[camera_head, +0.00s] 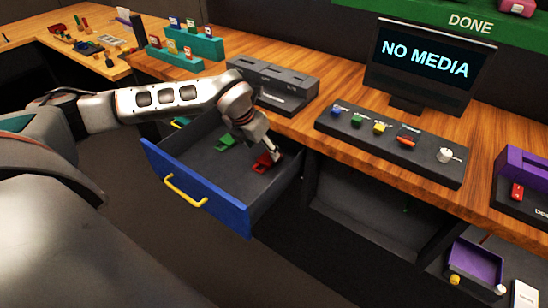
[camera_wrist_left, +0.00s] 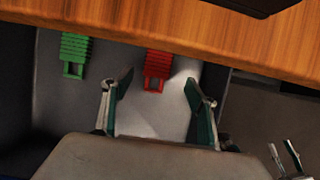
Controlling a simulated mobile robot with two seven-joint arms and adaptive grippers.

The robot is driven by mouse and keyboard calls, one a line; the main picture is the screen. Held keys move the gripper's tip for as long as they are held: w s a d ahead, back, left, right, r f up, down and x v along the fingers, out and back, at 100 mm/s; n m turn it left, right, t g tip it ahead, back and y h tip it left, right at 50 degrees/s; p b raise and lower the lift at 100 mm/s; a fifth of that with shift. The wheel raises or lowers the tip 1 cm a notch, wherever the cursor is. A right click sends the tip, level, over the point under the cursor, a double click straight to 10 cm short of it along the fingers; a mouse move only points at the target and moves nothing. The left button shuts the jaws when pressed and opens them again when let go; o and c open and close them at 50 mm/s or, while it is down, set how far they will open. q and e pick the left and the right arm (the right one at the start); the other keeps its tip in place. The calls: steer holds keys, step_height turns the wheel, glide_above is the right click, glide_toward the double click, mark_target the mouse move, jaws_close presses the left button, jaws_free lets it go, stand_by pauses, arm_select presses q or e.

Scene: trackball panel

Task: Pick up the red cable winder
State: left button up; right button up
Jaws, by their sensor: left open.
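The red cable winder (camera_head: 264,162) lies in the open drawer (camera_head: 200,200), towards its right side. It also shows in the left wrist view (camera_wrist_left: 158,70), ribbed with a loop at its near end. My left gripper (camera_head: 272,150) reaches down into the drawer at the red winder. In the left wrist view its fingers (camera_wrist_left: 156,92) are spread, one to each side of the winder's near end, with a gap on both sides. It holds nothing. A green cable winder (camera_head: 226,142) lies left of the red one and also shows in the left wrist view (camera_wrist_left: 74,56).
The wooden counter edge (camera_wrist_left: 150,30) runs just beyond the winders. The drawer's blue front (camera_head: 195,190) has a yellow handle (camera_head: 185,190). A grey dock (camera_head: 275,85), a button panel (camera_head: 390,145) and a monitor (camera_head: 425,62) stand on the counter. A two-pronged metallic part (camera_wrist_left: 287,160) is unclear.

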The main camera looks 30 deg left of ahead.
mark_target(265, 159)
arm_select(q)
steer(key=shift+f, duration=0.85)
steer(key=x, duration=0.4)
steer(key=shift+a+f+b, duration=0.25)
steer(key=shift+f+b, duration=0.05)
steer(key=shift+b, duration=0.1)
steer(key=shift+w+f, duration=0.15)
steer(key=shift+f, duration=0.05)
steer(key=c, duration=1.2)
steer(key=shift+w+a+r, duration=0.1)
steer(key=shift+a+r, duration=0.1)
steer(key=shift+r, duration=0.3)
step_height(265, 159, up, 6)
steer(key=shift+r+p, duration=0.2)
steer(key=shift+p, duration=0.25)
steer(key=w+a+b, duration=0.1)
steer(key=a, duration=1.8)
steer(key=shift+w+a+b, duration=0.25)
steer(key=shift+a+b, duration=0.05)
arm_select(e)
steer(key=shift+s+d+f, duration=0.1)
steer(key=shift+d+f, duration=0.25)
steer(key=shift+f, duration=0.15)
